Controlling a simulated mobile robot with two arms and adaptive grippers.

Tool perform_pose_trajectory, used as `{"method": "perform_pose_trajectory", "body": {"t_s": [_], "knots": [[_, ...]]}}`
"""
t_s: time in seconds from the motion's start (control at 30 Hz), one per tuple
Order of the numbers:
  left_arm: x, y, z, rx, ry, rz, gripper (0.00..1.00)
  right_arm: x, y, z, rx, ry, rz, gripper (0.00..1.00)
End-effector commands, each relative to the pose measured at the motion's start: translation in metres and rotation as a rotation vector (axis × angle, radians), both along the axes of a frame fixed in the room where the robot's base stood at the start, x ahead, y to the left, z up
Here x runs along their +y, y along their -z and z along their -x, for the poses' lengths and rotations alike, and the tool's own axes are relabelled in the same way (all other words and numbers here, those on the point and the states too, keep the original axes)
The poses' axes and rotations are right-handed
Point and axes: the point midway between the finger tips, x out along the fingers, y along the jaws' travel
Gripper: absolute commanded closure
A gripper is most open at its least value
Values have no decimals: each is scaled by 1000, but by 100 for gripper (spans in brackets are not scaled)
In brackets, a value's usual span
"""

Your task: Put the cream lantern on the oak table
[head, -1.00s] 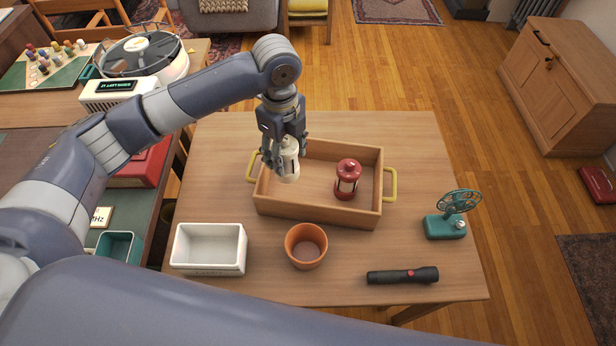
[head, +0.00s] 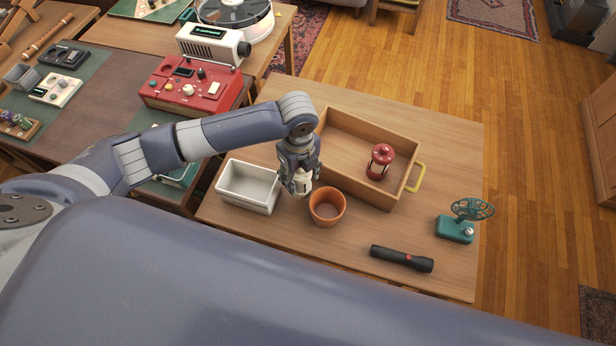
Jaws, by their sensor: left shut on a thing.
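The cream lantern (head: 302,188) is held by my left gripper (head: 299,178), which is shut on it. The fingers and arm hide most of the lantern. It is over the light wooden oak table (head: 448,128), between a white box and a terracotta pot. I cannot tell whether its base touches the tabletop. My right gripper is not in view.
The tabletop's far right is bare.

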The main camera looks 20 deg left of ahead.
Motion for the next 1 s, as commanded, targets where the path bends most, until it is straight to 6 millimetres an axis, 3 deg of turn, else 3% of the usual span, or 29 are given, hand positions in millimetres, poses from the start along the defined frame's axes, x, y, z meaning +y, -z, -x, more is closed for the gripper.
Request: {"method": "perform_pose_trajectory", "body": {"t_s": [0.37,0.77,0.8,0.87,1.0], "knots": [[-1,42,0,-1,-1,1,85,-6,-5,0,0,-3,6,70],[0,48,0,-2,0,1,85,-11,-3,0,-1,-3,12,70],[0,47,0,-1,0,1,42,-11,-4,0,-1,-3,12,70],[0,47,0,-1,0,1,31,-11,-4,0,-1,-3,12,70],[0,47,0,-1,0,1,31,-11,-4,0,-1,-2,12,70]]}}
